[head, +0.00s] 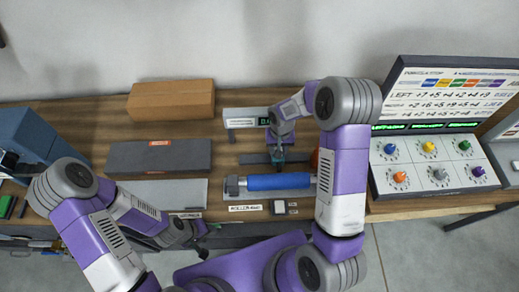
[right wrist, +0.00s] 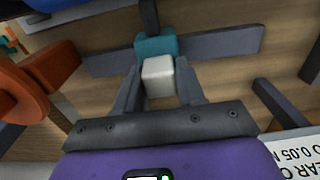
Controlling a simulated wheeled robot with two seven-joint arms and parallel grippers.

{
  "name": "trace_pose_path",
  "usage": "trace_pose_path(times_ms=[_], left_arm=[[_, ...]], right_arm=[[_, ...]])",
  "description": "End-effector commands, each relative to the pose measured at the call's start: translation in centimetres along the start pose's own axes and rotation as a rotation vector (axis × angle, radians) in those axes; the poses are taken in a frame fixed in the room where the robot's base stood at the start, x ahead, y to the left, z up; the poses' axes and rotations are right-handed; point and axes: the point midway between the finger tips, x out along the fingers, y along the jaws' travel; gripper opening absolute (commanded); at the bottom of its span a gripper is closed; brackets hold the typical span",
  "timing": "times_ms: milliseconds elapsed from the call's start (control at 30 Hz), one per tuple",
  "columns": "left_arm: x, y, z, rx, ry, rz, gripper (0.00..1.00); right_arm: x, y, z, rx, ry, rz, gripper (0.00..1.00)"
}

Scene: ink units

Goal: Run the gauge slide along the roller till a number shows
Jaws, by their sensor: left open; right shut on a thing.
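The roller (head: 275,182), a blue cylinder with grey ends, lies crosswise on the bench; its blue edge shows at the top left of the right wrist view (right wrist: 65,10). Behind it lies a grey bar (head: 252,158) bearing the gauge slide, a teal block (right wrist: 156,45) with a pale cube in front. My right gripper (right wrist: 159,80) is shut on the pale cube. My right arm partly hides a readout box (head: 240,112) behind the slide; its green digits are only partly visible and I cannot read them. My left gripper (head: 199,240) is open and empty near the bench's front edge.
A cardboard box (head: 170,98) and a dark grey case (head: 160,156) stand left of the slide. An orange-red part (right wrist: 45,85) is close to my right gripper. A knob panel (head: 427,163) stands at the right. A small square item (head: 285,207) lies in front of the roller.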

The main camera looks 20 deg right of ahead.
Motion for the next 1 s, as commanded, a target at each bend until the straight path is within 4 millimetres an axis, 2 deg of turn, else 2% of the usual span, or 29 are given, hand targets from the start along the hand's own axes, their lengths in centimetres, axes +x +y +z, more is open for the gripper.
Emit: trace_pose_path(times_ms=[33, 200, 400, 600, 933, 967, 1000], left_arm=[[0.1, 0.0, 0.0, 0.0, 0.0, 0.0, 0.43], [0.2, -0.1, 0.0, 0.0, 0.0, 0.0, 0.43], [0.3, -0.1, 0.0, 0.0, 0.0, 0.0, 0.43], [0.3, -0.1, 0.0, 0.0, 0.0, 0.0, 0.43], [0.3, -0.1, 0.0, 0.0, 0.0, 0.0, 0.43], [0.3, -0.1, 0.0, 0.0, 0.0, 0.0, 0.43], [0.3, -0.1, 0.0, 0.0, 0.0, 0.0, 0.43]], right_arm=[[0.0, 1.6, 0.0, 0.007, 0.0, 0.001, 0.0], [-0.1, 5.6, 0.0, 0.007, 0.001, 0.0, 0.0], [-0.1, 8.6, 0.0, 0.003, 0.001, 0.001, 0.0], [-0.1, 9.7, 0.0, 0.001, 0.001, 0.001, 0.0], [-0.1, 10.0, -0.1, 0.001, 0.001, 0.004, 0.0], [-0.1, 10.0, -0.1, 0.001, 0.001, 0.005, 0.43], [-0.1, 10.0, -0.1, 0.001, 0.001, 0.005, 0.49]])
